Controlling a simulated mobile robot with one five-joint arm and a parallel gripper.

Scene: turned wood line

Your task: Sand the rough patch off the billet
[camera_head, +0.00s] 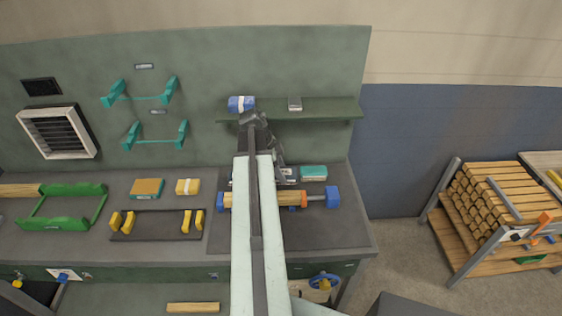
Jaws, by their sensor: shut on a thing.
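The wooden billet (290,198) lies level between a blue holder (226,200) on the left and a blue end block (333,197) on the right, with an orange piece at its right end. My arm crosses in front of its middle and hides part of it. I cannot make out a rough patch on the part that shows. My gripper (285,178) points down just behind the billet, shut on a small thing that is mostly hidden. I cannot tell whether that thing touches the billet.
A teal-topped block (313,172) lies behind the billet's right end. An orange block (147,188) and a yellow, white-banded block (187,186) lie left. A shelf (330,110) holds a blue roll (242,104) and a grey item (295,104). A billet rack (492,205) stands right.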

